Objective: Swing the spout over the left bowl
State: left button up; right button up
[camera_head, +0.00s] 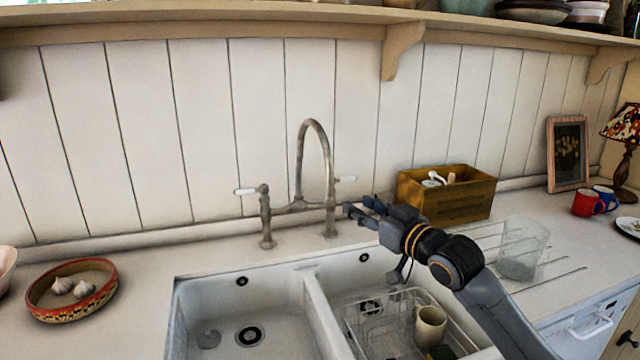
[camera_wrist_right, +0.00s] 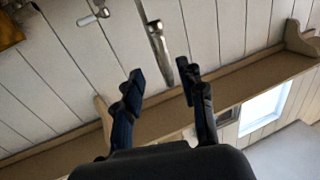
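The metal bridge tap stands behind the double sink, with its tall arched spout (camera_head: 315,130) rising from the bridge and curving to the right. In the right wrist view part of the spout (camera_wrist_right: 157,42) shows beyond and between the fingertips. My right gripper (camera_head: 352,210) is open, just right of the tap's right pillar; its two spread fingers show in the right wrist view (camera_wrist_right: 162,90). I cannot tell whether it touches the tap. My left gripper is not in view.
The right bowl (camera_head: 345,275) holds a wire rack (camera_head: 405,300) with a beige mug (camera_head: 430,326). A wooden box (camera_head: 450,200) stands behind my right gripper, and a clear glass (camera_head: 522,248) on the drainer. A garlic dish (camera_head: 72,290) sits left of the sink.

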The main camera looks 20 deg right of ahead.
aim_at(332, 188)
jog(key=x, duration=0.3)
jog(key=p+x, duration=0.1)
jog(key=x, duration=0.2)
jog(key=p+x, duration=0.1)
jog(key=x, duration=0.1)
jog(key=shift+w+a+r, duration=0.2)
jog(key=shift+w+r, duration=0.1)
jog(key=shift+w, duration=0.05)
jog(key=shift+p+x, duration=0.45)
jog(key=shift+x, duration=0.75)
jog(key=shift+w+a, duration=0.1)
jog(key=shift+w, duration=0.1)
jog(key=shift+w+f, duration=0.1)
jog(key=shift+w, duration=0.1)
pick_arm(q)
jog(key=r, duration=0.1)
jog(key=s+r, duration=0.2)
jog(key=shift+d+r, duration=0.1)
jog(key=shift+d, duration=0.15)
pick_arm(e)
grip_shut()
